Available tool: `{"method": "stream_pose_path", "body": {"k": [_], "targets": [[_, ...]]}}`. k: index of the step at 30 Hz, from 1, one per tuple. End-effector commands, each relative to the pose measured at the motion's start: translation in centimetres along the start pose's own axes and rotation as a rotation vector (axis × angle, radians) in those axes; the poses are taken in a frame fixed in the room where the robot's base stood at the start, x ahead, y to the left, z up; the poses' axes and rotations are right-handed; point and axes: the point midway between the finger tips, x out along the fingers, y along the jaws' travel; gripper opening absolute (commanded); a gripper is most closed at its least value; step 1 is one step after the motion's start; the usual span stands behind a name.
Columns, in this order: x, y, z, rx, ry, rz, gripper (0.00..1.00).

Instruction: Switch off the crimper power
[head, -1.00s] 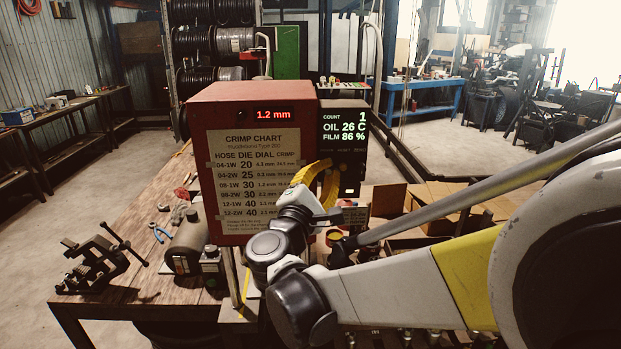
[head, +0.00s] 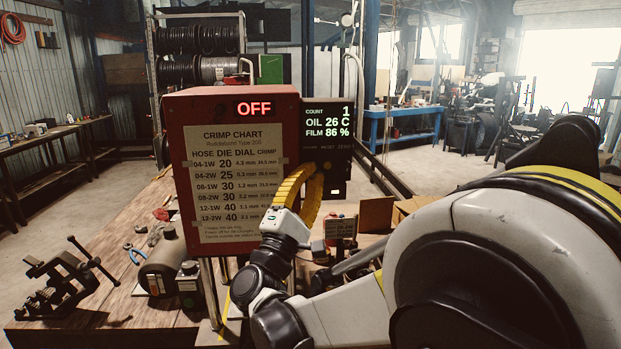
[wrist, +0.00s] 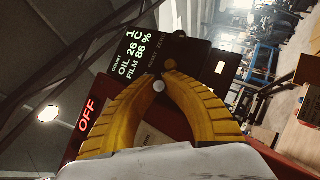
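The red crimper box (head: 178,130) stands on the bench, with a crimp chart on its front. Its red display (head: 254,108) reads OFF, and also shows in the wrist view (wrist: 87,115). My gripper (head: 318,172), with yellow ribbed fingers, is at the box's right edge, in front of the lower part of the black counter panel (head: 327,115). In the wrist view the fingertips (wrist: 161,75) meet or nearly meet, and I see nothing clearly held. A small silver round knob (wrist: 159,86) shows just below the tips; I cannot tell whether they touch it.
On the wooden bench left of the box are a black vise (head: 62,285), a grey cylinder (head: 163,262) and blue-handled pliers (head: 133,254). Cardboard boxes (head: 415,204) lie to the right. Hose reels (head: 185,40) stand behind. Floor at left is open.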

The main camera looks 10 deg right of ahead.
Motion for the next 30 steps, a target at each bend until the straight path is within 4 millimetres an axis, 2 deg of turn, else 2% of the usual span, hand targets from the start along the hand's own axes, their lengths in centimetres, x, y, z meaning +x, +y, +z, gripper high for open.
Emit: {"method": "stream_pose_path", "body": {"k": [8,9,10,20,23,30], "targets": [[0.0,0.0,0.0,0.000,0.000,0.000,0.00],[0.0,0.0,0.0,0.000,0.000,0.000,0.17],[0.0,0.0,0.0,0.000,0.000,0.000,0.19],[-0.3,0.0,0.0,0.000,0.001,0.000,0.19],[-1.3,0.1,-0.1,0.002,0.002,0.000,0.19],[-6.6,0.0,-0.1,0.002,0.003,0.000,0.19]]}}
